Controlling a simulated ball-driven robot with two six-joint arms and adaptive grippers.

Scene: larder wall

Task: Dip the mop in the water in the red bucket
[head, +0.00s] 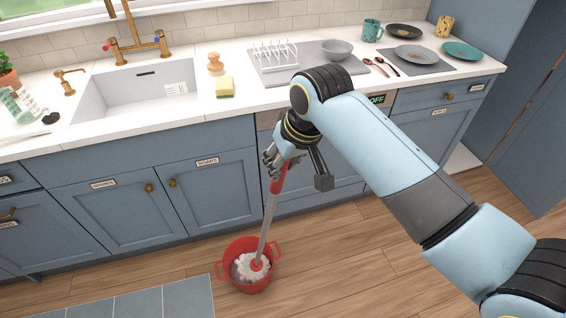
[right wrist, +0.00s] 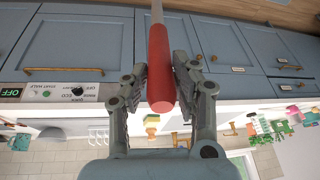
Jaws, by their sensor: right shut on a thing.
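The red bucket (head: 225,270) stands on the wooden floor in front of the cabinets in the head view. The mop (head: 270,218) has a grey shaft, a red grip and a whitish head. The mop head (head: 250,266) is inside the bucket, and the shaft rises from it, tilted to the right. I cannot make out the water. My right gripper (head: 279,165) is shut on the mop's red grip, near its upper end. In the right wrist view the red grip (right wrist: 159,65) lies between the two fingers. My left gripper is not in view.
Blue cabinets (head: 210,190) and a white counter (head: 130,120) stand behind the bucket. A sink (head: 135,90), a sponge (head: 224,87), a dish rack (head: 275,55) and plates are on top. A blue mat (head: 150,305) lies left of the bucket. Floor to its right is clear.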

